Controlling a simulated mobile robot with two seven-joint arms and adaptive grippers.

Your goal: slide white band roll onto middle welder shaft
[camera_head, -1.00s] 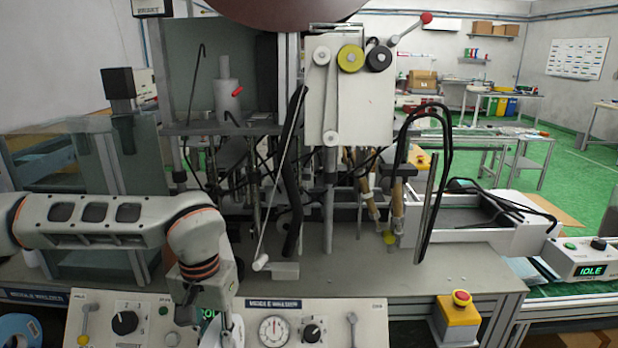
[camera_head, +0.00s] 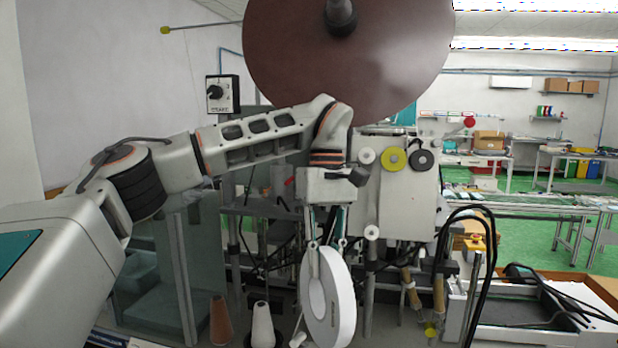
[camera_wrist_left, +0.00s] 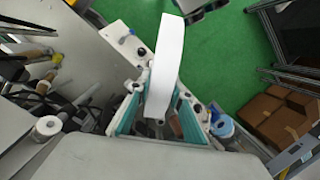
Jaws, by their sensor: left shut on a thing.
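The white band roll (camera_head: 342,300) hangs on edge, its broad side turned to the left, in front of the machine in the head view. My left gripper (camera_head: 328,243) is shut on its upper rim. In the left wrist view the roll (camera_wrist_left: 166,60) shows edge-on between the teal fingers of my left gripper (camera_wrist_left: 150,117). A large brown disc (camera_head: 290,45) with a dark hub shaft (camera_head: 340,14) at its centre is above the arm, apart from the roll. I cannot tell for sure whether this is the middle welder shaft. My right gripper is out of view.
A panel with white, yellow and black rollers (camera_head: 394,160) stands right behind the gripper. Black cables (camera_head: 465,225) loop at its right. A brown cone (camera_head: 221,322) and a white cone (camera_head: 262,325) stand low at left. A blue roll (camera_wrist_left: 222,127) shows in the wrist view.

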